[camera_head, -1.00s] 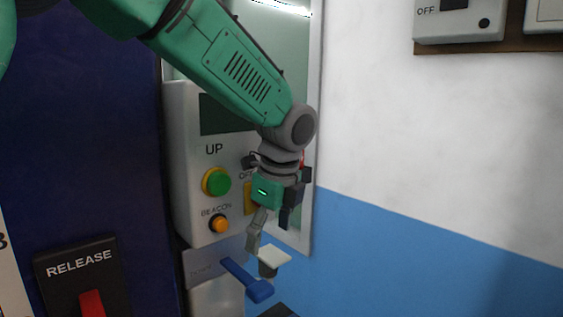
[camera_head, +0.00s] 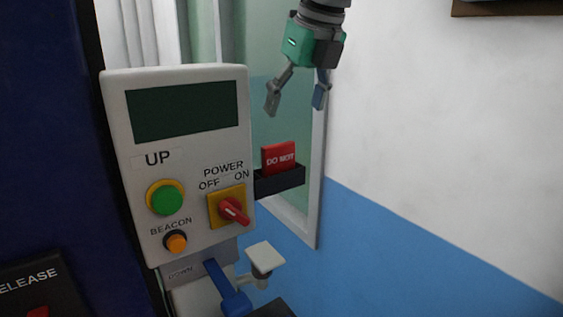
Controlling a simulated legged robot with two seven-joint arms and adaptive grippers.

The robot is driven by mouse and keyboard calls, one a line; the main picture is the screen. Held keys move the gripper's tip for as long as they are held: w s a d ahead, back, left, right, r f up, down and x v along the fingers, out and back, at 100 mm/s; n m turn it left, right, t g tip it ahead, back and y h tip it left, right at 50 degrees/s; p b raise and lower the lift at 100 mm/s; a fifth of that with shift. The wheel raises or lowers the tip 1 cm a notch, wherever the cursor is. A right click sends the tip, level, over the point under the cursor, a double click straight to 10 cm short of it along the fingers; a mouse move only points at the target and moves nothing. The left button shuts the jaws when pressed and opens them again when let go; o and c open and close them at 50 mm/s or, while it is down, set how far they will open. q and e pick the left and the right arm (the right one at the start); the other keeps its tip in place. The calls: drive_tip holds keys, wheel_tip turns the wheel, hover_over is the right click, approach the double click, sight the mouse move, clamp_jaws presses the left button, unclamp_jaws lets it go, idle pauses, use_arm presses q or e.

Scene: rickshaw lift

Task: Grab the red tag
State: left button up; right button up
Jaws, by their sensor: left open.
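The red tag (camera_head: 279,158), with white lettering that seems to begin "DO NOT", stands upright in a small black holder (camera_head: 281,181). The holder is at the right side of the white control box. My left gripper (camera_head: 296,103) hangs above the tag, pointing down, with its two fingers spread and nothing between them. There is a clear gap between the fingertips and the tag's top edge. My right gripper is not in view.
The control box (camera_head: 118,130) carries a dark screen, a green UP button (camera_head: 166,198), an orange BEACON button (camera_head: 176,243) and a red power switch (camera_head: 234,210). A blue lever (camera_head: 222,280) and a white pad (camera_head: 265,256) stick out below. A white-and-blue wall is at the right.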

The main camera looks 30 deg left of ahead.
sight(283, 147)
use_arm(q)
drive_tip(key=x, duration=0.3)
drive_tip(key=a+x, duration=0.1)
drive_tip(key=x, duration=0.3)
drive_tip(key=shift+s+r, duration=0.15)
drive_tip(key=shift+s, duration=0.1)
drive_tip(key=x, duration=0.2)
drive_tip(key=p+x, duration=0.1)
drive_tip(key=shift+d, duration=0.3)
drive_tip(key=shift+w+d+f, duration=0.2)
drive_tip(key=shift+d+f, duration=0.05)
drive_tip(key=shift+f, duration=0.15)
drive_tip(key=shift+a, duration=0.1)
drive_tip(key=shift+c, duration=0.4)
drive_tip(key=shift+s+a, duration=0.1)
drive_tip(key=shift+a, duration=0.1)
drive_tip(key=c, duration=0.7)
drive_tip(key=shift+a, duration=0.3)
drive_tip(key=shift+c, duration=0.7)
